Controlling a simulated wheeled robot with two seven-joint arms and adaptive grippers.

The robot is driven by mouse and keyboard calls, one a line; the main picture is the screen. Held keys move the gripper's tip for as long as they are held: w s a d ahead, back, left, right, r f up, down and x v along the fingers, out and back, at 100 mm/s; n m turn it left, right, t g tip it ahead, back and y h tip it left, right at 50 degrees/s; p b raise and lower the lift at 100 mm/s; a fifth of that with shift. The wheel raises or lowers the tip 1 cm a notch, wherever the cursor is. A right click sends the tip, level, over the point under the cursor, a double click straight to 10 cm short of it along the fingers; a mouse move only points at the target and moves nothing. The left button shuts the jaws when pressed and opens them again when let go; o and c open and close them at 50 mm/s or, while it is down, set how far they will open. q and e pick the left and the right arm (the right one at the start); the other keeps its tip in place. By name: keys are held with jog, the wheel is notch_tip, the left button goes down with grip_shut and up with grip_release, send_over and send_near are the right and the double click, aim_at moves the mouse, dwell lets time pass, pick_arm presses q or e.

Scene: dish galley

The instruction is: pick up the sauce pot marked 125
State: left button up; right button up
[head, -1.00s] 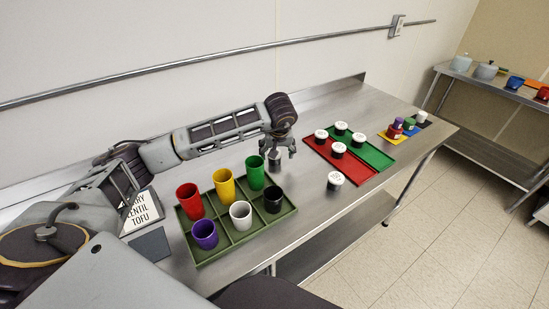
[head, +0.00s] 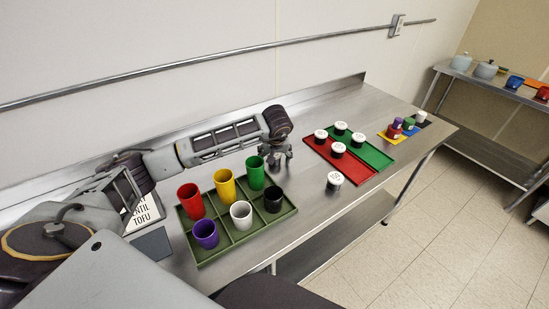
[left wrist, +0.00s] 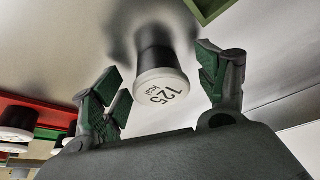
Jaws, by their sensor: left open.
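The sauce pot marked 125 (left wrist: 161,84) has a dark body and a white lid with the number facing the camera in the left wrist view. It stands on the steel table between the two green-padded fingers of my left gripper (left wrist: 158,72). The fingers are spread, with a visible gap on each side of the pot. In the head view my left gripper (head: 279,157) points down behind the green cup tray, and it largely hides the pot there. My right gripper is not in view.
A green compartment tray (head: 228,242) holds several colored cups beside my left gripper. Other white-lidded pots stand on red (head: 350,172) and green (head: 378,157) trays to the right. A lone pot (head: 334,181) stands near the front edge. A wall backs the table.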

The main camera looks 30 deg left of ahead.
pick_arm(q)
jog(key=c, duration=0.9)
jog(key=shift+c, duration=1.2)
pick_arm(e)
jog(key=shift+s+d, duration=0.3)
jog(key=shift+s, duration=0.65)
